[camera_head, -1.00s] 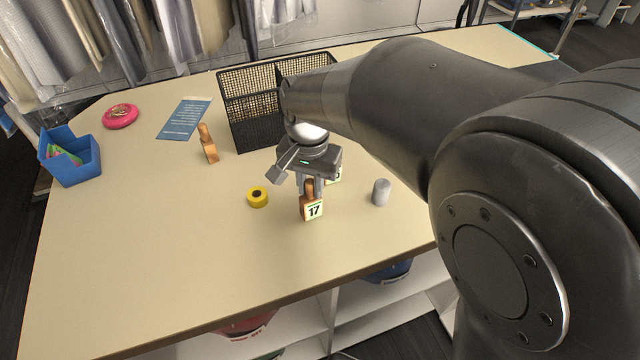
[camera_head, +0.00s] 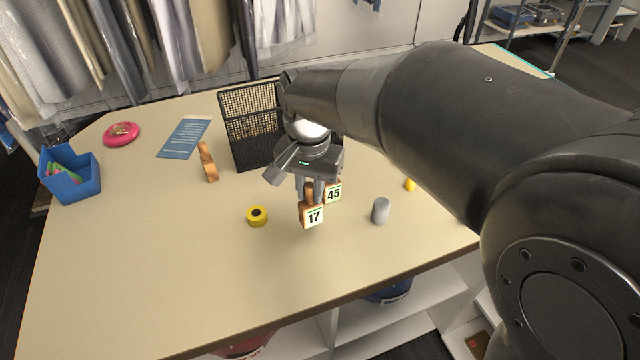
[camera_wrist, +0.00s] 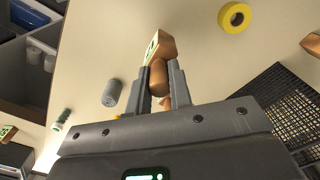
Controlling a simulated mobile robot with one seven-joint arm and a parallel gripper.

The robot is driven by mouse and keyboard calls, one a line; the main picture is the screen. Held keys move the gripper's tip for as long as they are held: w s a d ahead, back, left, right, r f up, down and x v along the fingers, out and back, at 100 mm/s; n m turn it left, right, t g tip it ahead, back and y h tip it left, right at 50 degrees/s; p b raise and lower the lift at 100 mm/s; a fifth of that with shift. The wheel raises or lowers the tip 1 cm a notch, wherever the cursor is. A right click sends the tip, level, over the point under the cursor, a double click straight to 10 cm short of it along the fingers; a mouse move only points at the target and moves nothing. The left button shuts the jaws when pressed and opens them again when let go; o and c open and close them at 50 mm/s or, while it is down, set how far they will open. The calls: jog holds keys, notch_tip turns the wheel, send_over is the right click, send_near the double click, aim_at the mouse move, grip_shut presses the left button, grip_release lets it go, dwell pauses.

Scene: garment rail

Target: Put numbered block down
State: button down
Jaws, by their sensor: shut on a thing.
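My gripper (camera_head: 312,187) is shut on a small wooden block with number 17 (camera_head: 313,217) on a white-and-green label. The fingers grip its upper wooden part; in the wrist view the block's wooden knob (camera_wrist: 158,77) lies between them. Its label shows edge-on there. The head view does not clearly tell whether the block's base touches the table (camera_head: 170,260). A second block with number 45 (camera_head: 333,194) stands close behind and to the right, partly hidden by the gripper and block 17.
A yellow tape roll (camera_head: 257,216) lies left of block 17, and a grey cylinder (camera_head: 380,211) stands to its right. A black mesh basket (camera_head: 248,125) and a wooden figure-like piece (camera_head: 208,162) are behind. A small yellow item (camera_head: 410,184) is farther right. The table's front left is clear.

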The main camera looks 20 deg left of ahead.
jog(key=w+d+r, duration=0.3)
jog(key=d+r, duration=0.4)
jog(key=d, duration=0.4)
jog(key=w+d+r+m, duration=0.2)
jog(key=w+d+m, duration=0.9)
jog(key=w+d, duration=0.6)
jog(key=w+d+m, duration=0.3)
jog(key=d+m, duration=0.8)
jog(key=d, duration=1.6)
jog(key=s+d+m, duration=0.4)
jog(key=d+m, duration=0.1)
jog(key=d, duration=0.7)
jog(key=s+d+m, duration=0.3)
jog(key=d+m, duration=0.2)
jog(key=d, duration=0.7)
jog(key=s+d+f+m, duration=0.2)
jog(key=s+d+m, duration=0.8)
jog(key=s+d, duration=1.1)
jog(key=w+f, duration=1.1)
jog(key=shift+w+a, duration=0.25)
